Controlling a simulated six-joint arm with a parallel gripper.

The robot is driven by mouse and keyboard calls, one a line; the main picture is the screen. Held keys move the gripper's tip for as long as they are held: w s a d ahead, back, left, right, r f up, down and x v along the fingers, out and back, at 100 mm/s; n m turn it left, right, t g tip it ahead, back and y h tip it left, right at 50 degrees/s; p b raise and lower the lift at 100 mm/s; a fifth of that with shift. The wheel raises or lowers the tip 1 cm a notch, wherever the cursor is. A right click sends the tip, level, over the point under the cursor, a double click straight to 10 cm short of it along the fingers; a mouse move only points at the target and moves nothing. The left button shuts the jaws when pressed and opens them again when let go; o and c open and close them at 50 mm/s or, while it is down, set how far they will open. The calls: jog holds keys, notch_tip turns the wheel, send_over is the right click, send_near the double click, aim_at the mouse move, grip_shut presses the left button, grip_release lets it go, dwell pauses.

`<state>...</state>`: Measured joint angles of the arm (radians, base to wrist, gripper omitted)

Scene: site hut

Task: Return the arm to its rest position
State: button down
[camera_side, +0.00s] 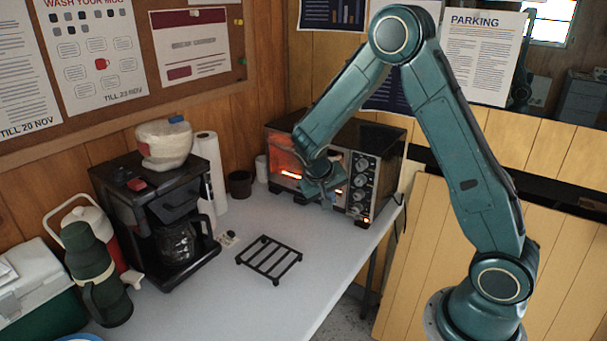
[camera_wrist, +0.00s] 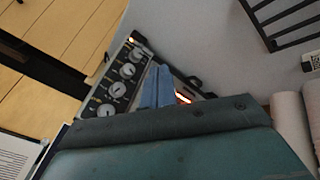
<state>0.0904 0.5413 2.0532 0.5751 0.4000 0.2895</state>
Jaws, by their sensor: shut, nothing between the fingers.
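My arm is teal and rises from its base at the right of the side view, with the elbow bent high. My gripper (camera_side: 326,195) hangs in front of the toaster oven (camera_side: 388,142), near its door and knob panel. In the wrist view the shut blue fingers (camera_wrist: 158,88) show with nothing between them, beside the oven's knobs (camera_wrist: 117,89). The oven's inside glows orange. I cannot tell whether the fingers touch the oven.
A black wire rack (camera_side: 269,259) lies on the white table (camera_side: 225,300). A coffee maker (camera_side: 160,215), a green flask (camera_side: 95,275), a paper towel roll (camera_side: 211,170) and a dark cup (camera_side: 240,184) stand to the left. The table's front middle is clear.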

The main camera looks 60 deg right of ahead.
jog(key=s+a+r+n+t+y, duration=0.2)
jog(key=s+a+r, duration=0.45)
jog(key=r, duration=0.25)
jog(key=s+a+r+n+t+y, duration=0.2)
jog(key=s+a+r, duration=0.45)
jog(key=r, duration=0.25)
jog(key=s+a+r+n+t+y, duration=0.1)
jog(key=s+a+r+n+y, duration=0.1)
jog(key=s, duration=0.7)
jog(key=shift+a+n, duration=0.7)
jog(key=shift+a, duration=0.3)
